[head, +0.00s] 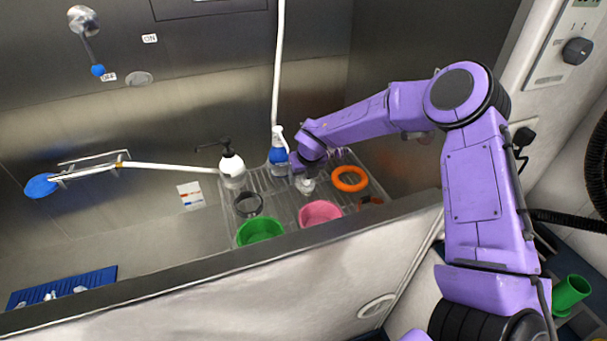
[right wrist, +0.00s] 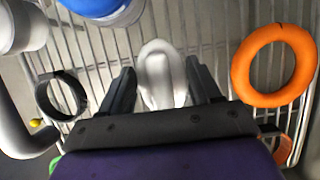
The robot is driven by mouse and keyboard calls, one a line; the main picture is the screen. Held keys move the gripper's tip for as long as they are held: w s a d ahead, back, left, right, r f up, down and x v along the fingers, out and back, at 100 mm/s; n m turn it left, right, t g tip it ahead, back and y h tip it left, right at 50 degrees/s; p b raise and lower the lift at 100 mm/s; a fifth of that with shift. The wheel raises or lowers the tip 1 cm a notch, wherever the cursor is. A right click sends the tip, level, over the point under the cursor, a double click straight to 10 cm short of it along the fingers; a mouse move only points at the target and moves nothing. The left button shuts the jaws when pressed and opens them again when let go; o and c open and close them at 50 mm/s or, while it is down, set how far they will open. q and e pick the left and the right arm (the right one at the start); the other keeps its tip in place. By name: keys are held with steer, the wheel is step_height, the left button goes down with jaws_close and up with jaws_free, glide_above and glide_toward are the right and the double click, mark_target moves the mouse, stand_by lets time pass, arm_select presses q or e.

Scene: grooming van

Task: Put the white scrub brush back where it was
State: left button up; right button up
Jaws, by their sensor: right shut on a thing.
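The white scrub brush (right wrist: 162,75) is between the two dark fingers of my right gripper (right wrist: 165,88) in the right wrist view. In the head view my right gripper (head: 307,178) points down over the wire rack, and the brush (head: 306,186) shows as a small pale shape below it. The gripper is shut on the brush. The rack (head: 285,185) lies behind the brush; I cannot tell whether the brush touches it. My left gripper does not show in either view.
The tub's front edge (head: 180,268) runs in front.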

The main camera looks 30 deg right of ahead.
steer(key=shift+a+f, duration=0.2)
steer(key=shift+f, duration=0.4)
steer(key=shift+d, duration=0.15)
steer(key=o, duration=1)
steer(key=v, duration=1.2)
steer(key=shift+b, duration=0.35)
